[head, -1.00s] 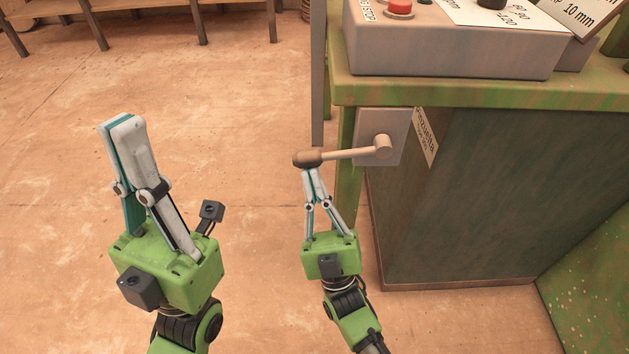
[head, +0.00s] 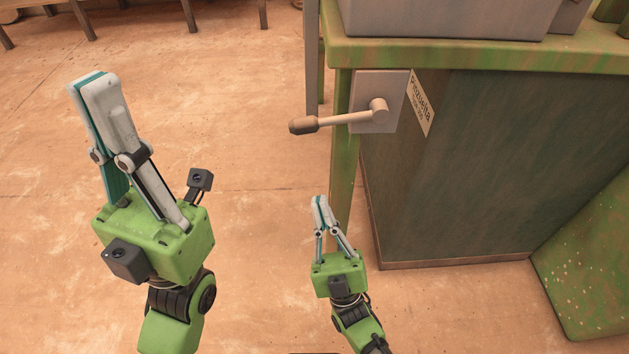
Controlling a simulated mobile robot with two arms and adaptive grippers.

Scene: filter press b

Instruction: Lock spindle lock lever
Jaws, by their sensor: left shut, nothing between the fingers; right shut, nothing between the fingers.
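The spindle lock lever (head: 340,119) is a beige rod with a brown knob (head: 303,125) at its left end. It pivots on a grey plate (head: 372,92) at the corner of the green machine. The lever points left, its knob slightly lower than its pivot. My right gripper (head: 320,200) is shut and empty, below the knob and a little to its right, apart from it. My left gripper (head: 90,80) is shut and empty, raised over the floor at the left, well away from the lever.
The green machine cabinet (head: 470,165) fills the right side, with a label (head: 420,103) beside the plate. A grey box (head: 445,18) sits on its top. A green leg (head: 342,160) stands behind the lever. Wooden benches (head: 130,10) are far back; the floor between is open.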

